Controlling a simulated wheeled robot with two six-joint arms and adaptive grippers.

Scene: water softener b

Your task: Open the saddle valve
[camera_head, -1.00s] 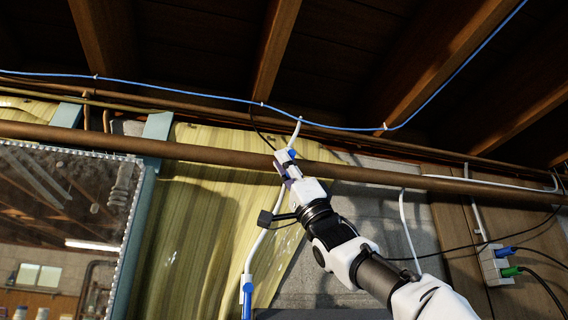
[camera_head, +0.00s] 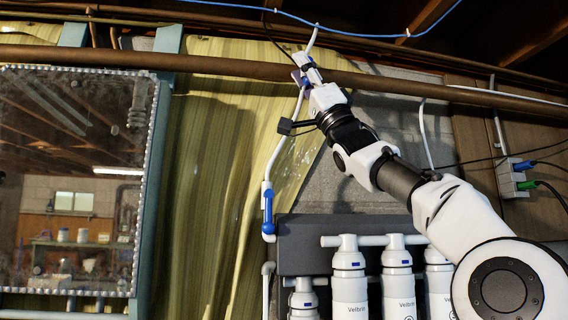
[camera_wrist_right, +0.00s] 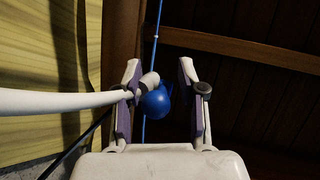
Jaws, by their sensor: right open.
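A white hose with a blue knob, apparently the saddle valve, is at the brown pipe. In the right wrist view the blue knob (camera_wrist_right: 156,102) sits between the two fingers of my right gripper (camera_wrist_right: 167,78), nearer the left finger, with the white hose (camera_wrist_right: 60,101) running in from the left. The gripper is open; a gap shows between the knob and the right finger. In the head view my right gripper (camera_head: 304,66) reaches up to the brown pipe (camera_head: 220,66) and largely hides the valve there. My left gripper is out of view.
A blue-handled inline valve (camera_head: 268,208) hangs lower on the white hose. White filter canisters (camera_head: 349,285) on a dark panel (camera_head: 310,235) stand below my arm. A framed mirror or window (camera_head: 70,180) is at left. An outlet box with plugs (camera_head: 512,178) is at right.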

